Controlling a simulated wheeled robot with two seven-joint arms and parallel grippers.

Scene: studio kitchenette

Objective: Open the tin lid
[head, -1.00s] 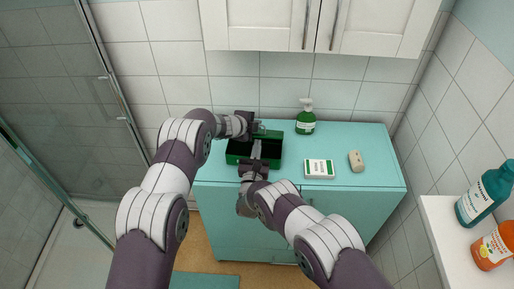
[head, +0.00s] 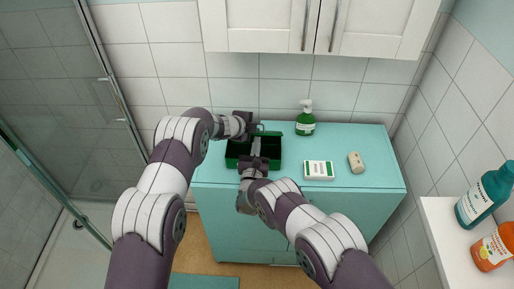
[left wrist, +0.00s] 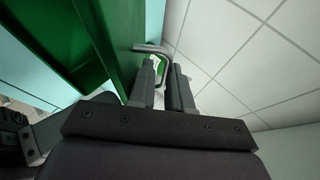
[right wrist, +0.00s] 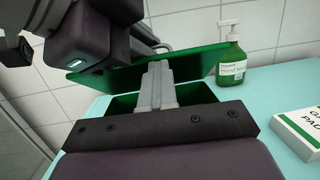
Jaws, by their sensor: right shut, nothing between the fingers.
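The green tin (head: 233,160) stands on the teal cabinet top, its dark inside showing. Its green lid (head: 274,133) is raised along the back; it also shows tilted up in the right wrist view (right wrist: 195,66). My left gripper (head: 259,127) is at the lid's grey wire handle (left wrist: 151,48), whose bar runs between the fingers and looks gripped. My right gripper (head: 256,144) is shut and empty, its fingertips over the tin's opening in front of the lid; it fills the middle of the right wrist view (right wrist: 156,72). The fingers hide part of the tin.
A green pump bottle (head: 305,124) stands behind right of the tin. A white and green box (head: 318,170) and a beige bar (head: 356,162) lie to the right. The tiled wall is close behind. Teal (head: 484,192) and orange (head: 493,248) bottles stand on a right ledge.

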